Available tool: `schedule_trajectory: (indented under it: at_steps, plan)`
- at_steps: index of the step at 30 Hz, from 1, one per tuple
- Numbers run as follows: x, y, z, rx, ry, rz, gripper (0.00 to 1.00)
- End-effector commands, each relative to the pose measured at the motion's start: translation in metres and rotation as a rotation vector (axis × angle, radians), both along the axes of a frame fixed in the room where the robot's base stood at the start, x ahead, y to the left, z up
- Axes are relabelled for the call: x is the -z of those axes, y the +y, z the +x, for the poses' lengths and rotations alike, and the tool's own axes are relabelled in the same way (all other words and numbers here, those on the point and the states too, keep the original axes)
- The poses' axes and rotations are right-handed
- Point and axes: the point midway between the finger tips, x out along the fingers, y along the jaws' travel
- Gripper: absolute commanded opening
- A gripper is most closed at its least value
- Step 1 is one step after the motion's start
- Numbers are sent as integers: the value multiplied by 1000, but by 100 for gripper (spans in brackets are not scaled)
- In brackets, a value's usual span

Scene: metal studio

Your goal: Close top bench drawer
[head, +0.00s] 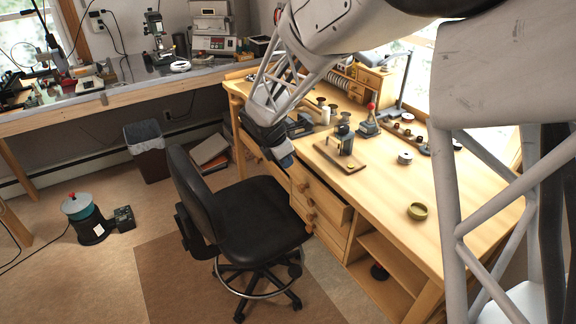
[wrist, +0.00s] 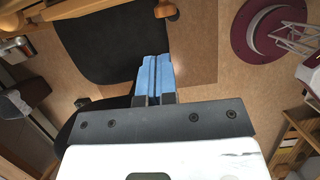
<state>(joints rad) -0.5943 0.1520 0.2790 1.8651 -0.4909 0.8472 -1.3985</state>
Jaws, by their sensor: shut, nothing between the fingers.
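The wooden workbench (head: 440,190) stands on the right in the head view, with a stack of drawers under its top. The top drawer (head: 321,207) is pulled out, and its open inside shows below the bench edge. A round wooden knob is on its front. My gripper (head: 286,161) is at the bench's front edge, above and a little left of the open drawer, apart from its front as far as I can tell. Its blue fingers (wrist: 154,72) are pressed together and empty in the wrist view, pointing down toward the chair and floor.
A black office chair (head: 245,217) stands close in front of the drawers; its dark seat also shows in the wrist view (wrist: 112,45). Lower drawers (head: 317,232) and an open shelf (head: 393,262) are below.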

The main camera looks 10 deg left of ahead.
Motion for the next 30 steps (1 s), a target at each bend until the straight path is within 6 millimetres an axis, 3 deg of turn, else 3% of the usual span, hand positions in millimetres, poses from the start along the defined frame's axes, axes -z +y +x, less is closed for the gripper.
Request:
schedule_trajectory:
  at_steps: [11,16,24,30]
  plan:
    - [-1,0,-1,-1,0,-2,0]
    - [9,0,-6,7,4,-42,0]
    - [53,-9,-33,46,-27,-287,0]
    - [86,-13,-56,66,-173,-552,0]
